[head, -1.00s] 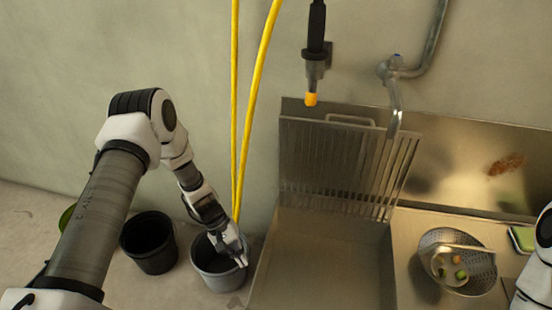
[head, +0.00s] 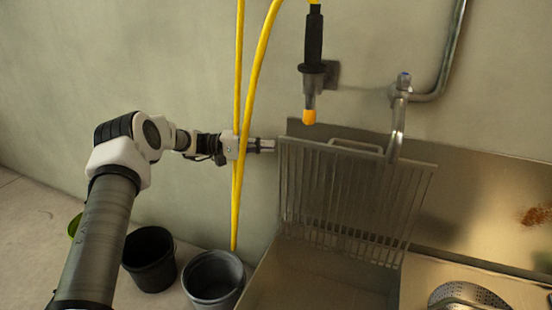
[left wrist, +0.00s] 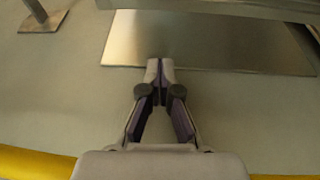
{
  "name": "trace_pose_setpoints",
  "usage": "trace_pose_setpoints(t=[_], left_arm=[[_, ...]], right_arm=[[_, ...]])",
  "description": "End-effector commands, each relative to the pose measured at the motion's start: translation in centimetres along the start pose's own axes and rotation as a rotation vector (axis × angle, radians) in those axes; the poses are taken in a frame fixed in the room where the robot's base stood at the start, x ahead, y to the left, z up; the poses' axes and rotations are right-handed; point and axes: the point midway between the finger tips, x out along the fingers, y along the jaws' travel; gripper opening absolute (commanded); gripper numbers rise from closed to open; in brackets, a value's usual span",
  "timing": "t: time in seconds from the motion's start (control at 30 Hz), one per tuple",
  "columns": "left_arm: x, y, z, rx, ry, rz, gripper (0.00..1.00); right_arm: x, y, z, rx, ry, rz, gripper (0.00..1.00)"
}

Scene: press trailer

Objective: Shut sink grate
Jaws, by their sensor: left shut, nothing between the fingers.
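The sink grate (head: 340,205) is a metal slatted panel with a handle along its top edge. It stands raised, nearly upright, at the back of the sink basin (head: 310,278). My left gripper (head: 272,145) is shut and empty, beside the upper left edge of the grate, level with its top; the head view does not settle whether they touch. In the left wrist view the shut fingers (left wrist: 160,68) point at a flat metal panel against the wall, with a metal edge (left wrist: 230,8) above it. My right gripper is not in view.
Yellow hoses (head: 243,120) hang in front of my left forearm. A spray nozzle (head: 310,95) and a faucet (head: 399,120) are above and beside the grate. Grey bins (head: 213,280) stand left of the sink. A metal colander (head: 466,296) sits on the right counter.

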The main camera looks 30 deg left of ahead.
Motion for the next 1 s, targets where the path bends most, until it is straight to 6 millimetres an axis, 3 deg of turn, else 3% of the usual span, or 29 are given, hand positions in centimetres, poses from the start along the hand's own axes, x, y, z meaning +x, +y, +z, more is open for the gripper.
trace_pose_setpoints(t=[0.17, 0.3, 0.5, 1.0], left_arm=[[4.1, -0.5, 0.1, 0.001, -0.003, -0.003, 0.00], [3.0, -0.1, 2.2, -0.002, 0.001, 0.004, 0.00], [2.5, -0.1, 3.8, -0.001, 0.000, -0.001, 0.00], [1.5, -0.1, 3.8, 0.016, 0.002, 0.005, 0.00]], right_arm=[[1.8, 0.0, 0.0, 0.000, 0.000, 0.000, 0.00], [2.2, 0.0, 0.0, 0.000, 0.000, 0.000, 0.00], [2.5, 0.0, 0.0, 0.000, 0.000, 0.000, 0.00], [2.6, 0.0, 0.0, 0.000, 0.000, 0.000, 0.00]])
